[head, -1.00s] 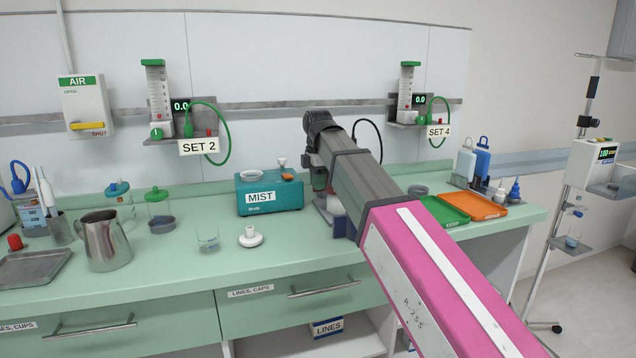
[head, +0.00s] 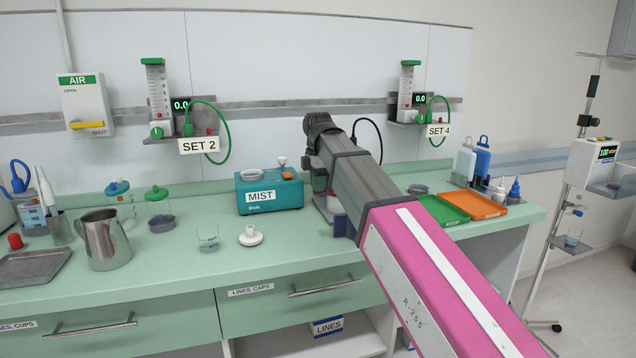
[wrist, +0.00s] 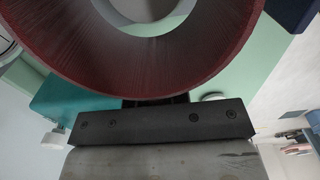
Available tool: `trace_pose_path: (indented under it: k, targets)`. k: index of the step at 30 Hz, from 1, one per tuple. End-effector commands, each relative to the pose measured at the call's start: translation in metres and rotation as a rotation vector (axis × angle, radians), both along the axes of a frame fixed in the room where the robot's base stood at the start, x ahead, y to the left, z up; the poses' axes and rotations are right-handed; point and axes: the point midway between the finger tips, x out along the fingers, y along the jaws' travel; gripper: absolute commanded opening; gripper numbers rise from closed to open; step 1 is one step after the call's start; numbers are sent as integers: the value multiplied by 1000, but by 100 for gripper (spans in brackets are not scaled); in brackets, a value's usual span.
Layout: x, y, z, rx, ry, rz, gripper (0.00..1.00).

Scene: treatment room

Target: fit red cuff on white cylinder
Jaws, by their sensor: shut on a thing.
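The red cuff (wrist: 130,75) is a wide dark red ring that fills the top of the wrist view. My gripper (wrist: 155,100) is shut on its near wall; the fingertips are mostly hidden behind the cuff. In the head view my arm hides most of this spot, to the right of the teal MIST box. A little dark red (head: 319,181) shows beside my wrist, above a dark blue block (head: 339,222).
The teal MIST box (head: 270,196) stands close on the left of my wrist. A white knobbed disc (head: 250,237) and a clear beaker (head: 208,241) are on the counter in front. Green (head: 441,210) and orange (head: 474,205) trays lie right. The counter front between is clear.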

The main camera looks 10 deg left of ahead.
Motion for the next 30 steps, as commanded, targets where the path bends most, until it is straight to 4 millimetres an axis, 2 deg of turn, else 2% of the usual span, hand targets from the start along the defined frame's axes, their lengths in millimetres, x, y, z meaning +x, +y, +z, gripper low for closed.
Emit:
trace_pose_path:
  k: [30]
  targets:
    - [0, 0, -18, 0, 0, 0, 0]
